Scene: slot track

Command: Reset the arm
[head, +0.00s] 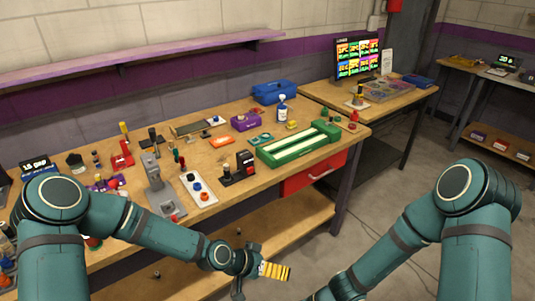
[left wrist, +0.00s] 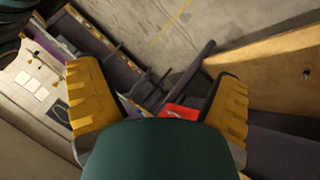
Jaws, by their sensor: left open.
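My left arm (head: 160,232) comes in from the left and reaches in front of the workbench (head: 285,228). My left gripper (head: 274,271) has yellow fingers and hangs in front of the bench's lower shelf, below the top. In the left wrist view its two yellow fingers (left wrist: 160,98) stand wide apart with nothing between them. My right arm (head: 405,240) bends down at the right over the floor, and its gripper is out of the picture.
The bench holds a green slotted track (head: 299,145), a white tray of knobs (head: 198,188), a blue bin (head: 275,92) and a spray bottle (head: 283,109). A red drawer (head: 313,172) sits under its right end.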

